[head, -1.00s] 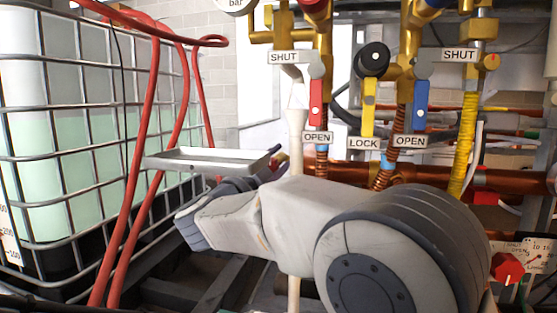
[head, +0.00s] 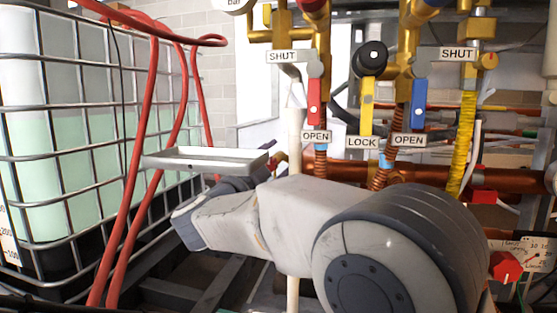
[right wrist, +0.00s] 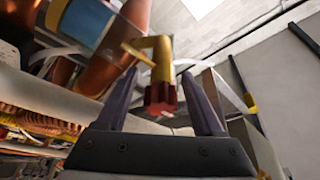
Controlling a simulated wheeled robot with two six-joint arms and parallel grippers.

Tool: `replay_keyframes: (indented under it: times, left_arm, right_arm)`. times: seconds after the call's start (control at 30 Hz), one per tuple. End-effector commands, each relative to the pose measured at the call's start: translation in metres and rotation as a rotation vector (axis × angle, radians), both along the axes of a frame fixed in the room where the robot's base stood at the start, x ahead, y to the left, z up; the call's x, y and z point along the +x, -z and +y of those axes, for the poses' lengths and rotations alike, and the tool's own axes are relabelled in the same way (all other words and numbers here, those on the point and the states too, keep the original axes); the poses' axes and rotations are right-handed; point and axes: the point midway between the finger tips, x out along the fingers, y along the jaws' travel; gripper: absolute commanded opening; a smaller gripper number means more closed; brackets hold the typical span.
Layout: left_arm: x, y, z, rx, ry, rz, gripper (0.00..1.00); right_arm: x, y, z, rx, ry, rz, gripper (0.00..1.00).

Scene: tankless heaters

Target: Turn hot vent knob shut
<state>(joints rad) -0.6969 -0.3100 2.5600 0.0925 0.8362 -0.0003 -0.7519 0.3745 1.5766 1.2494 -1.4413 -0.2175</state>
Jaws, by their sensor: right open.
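A small red knob on a brass elbow fitting shows in the right wrist view (right wrist: 160,96). It sits between the two dark fingers of my right gripper (right wrist: 158,78), with gaps visible on both sides. In the head view a small red and brass piece (head: 281,158), likely the same knob, shows just beyond the gripper. My right gripper (head: 268,150) is open there, mostly hidden behind the pale tray and my own wrist. My left gripper is not in view.
A pale shallow tray (head: 205,152) is beside my wrist. Red hoses (head: 135,170) and a caged tank (head: 70,130) stand left. Another red knob (head: 504,266) is by a gauge at lower right.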

Motion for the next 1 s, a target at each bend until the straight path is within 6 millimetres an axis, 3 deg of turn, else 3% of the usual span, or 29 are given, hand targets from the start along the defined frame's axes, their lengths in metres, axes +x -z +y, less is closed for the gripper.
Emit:
replay_keyframes:
  times: [0.5, 0.7, 1.0]
  left_arm:
    - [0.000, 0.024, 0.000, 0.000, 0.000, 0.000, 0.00]
    - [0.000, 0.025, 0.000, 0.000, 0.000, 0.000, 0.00]
    - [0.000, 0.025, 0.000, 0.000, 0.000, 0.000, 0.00]
  right_arm:
    - [-0.072, 0.023, 0.047, 0.001, -0.002, 0.000, 0.69]
    - [-0.083, 0.025, 0.053, 0.001, 0.001, 0.001, 0.69]
    - [-0.083, 0.025, 0.053, 0.001, 0.001, 0.001, 0.69]
